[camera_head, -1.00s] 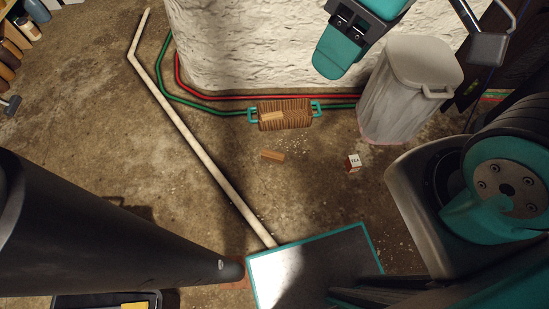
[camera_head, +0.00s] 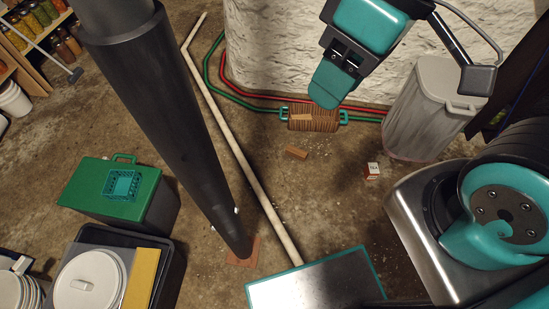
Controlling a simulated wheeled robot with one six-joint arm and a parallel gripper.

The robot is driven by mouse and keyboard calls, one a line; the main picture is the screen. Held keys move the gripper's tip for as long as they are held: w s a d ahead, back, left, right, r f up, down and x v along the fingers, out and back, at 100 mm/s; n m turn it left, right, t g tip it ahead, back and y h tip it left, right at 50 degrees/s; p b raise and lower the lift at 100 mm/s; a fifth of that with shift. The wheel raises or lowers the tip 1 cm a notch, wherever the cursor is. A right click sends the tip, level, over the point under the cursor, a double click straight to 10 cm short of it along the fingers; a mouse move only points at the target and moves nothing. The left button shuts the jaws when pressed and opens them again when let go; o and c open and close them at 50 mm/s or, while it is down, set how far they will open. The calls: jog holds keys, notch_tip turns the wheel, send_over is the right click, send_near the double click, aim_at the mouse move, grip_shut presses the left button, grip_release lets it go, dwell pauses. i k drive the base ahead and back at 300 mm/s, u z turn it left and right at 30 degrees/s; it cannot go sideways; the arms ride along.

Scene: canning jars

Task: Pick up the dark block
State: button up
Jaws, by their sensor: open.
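A brown wooden block (camera_head: 297,152) lies on the bare floor, in front of a brown ribbed basket with teal handles (camera_head: 318,124). A lighter wooden block (camera_head: 301,117) lies in or on the basket; I cannot tell which. The block on the floor looks the darker of the two. My gripper (camera_head: 328,90) hangs near the white wall, at the top centre right of the picture. It is open, with nothing seen between its teal fingers, and is apart from both blocks. One finger mostly hides the other.
A small white and red box (camera_head: 372,171) stands right of the floor block. A grey bin (camera_head: 425,105) is behind it. A pale pipe (camera_head: 235,150) and red and green hoses cross the floor. A green-lidded box (camera_head: 95,190) stands left. Floor around the block is clear.

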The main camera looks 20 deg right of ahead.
aim_at(295, 152)
jog(key=u, duration=1.85)
jog(key=k, duration=0.75)
jog(key=z, duration=1.1)
jog(key=i, duration=1)
jog(key=u, duration=0.05)
